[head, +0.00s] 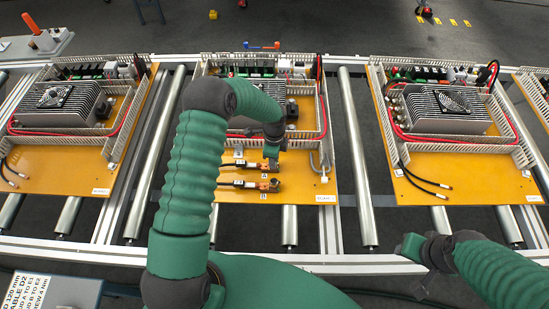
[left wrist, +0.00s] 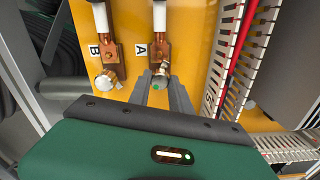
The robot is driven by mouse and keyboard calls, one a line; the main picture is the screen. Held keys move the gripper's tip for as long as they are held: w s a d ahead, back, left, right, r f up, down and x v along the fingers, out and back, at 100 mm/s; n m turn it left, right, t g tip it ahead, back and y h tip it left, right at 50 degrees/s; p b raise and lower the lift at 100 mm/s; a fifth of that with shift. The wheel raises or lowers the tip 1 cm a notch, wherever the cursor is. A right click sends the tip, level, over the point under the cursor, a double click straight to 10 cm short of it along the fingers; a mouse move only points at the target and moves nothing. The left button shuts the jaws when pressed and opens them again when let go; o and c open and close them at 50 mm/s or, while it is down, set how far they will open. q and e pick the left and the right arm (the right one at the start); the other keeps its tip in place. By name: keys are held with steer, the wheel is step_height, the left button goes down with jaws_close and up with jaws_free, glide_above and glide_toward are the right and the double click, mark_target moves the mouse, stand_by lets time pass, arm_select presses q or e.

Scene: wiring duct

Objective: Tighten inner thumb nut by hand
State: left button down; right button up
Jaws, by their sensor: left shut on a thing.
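My left gripper (head: 271,160) reaches down over the terminal marked A on the middle orange panel (head: 310,188). In the left wrist view its grey fingers (left wrist: 160,82) are shut on the thumb nut (left wrist: 158,84), one on each side, at the end of the copper lug (left wrist: 159,55) beside label A. The nut's seating is partly hidden by the fingers. A second lug (left wrist: 108,55) with its own metal nut (left wrist: 106,80) stands beside label B; it also shows in the head view (head: 268,185). My right gripper (head: 410,246) is away from the panel at lower right; its jaw state is unclear.
Slotted wiring duct (left wrist: 268,45) and red cables (left wrist: 236,45) run close to the right of terminal A. A heatsink unit sits behind it. Similar panels lie left (head: 60,158) and right (head: 470,185) on the roller conveyor (head: 357,160). A sign (head: 45,290) stands at lower left.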

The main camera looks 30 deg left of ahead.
arm_select(q)
steer(key=shift+w+a+r, duration=0.2)
steer(key=shift+w+r, duration=0.05)
steer(key=shift+w, duration=0.1)
steer(key=c, duration=1.4)
jaws_free()
steer(key=shift+c, duration=0.2)
steer(key=shift+o, duration=1.4)
steer(key=shift+s, duration=0.1)
steer(key=shift+s+f, duration=0.1)
steer(key=shift+f, duration=0.05)
steer(key=shift+d, duration=0.1)
step_height(320, 180, up, 17)
steer(key=shift+f+b, duration=0.15)
steer(key=shift+b, duration=0.3)
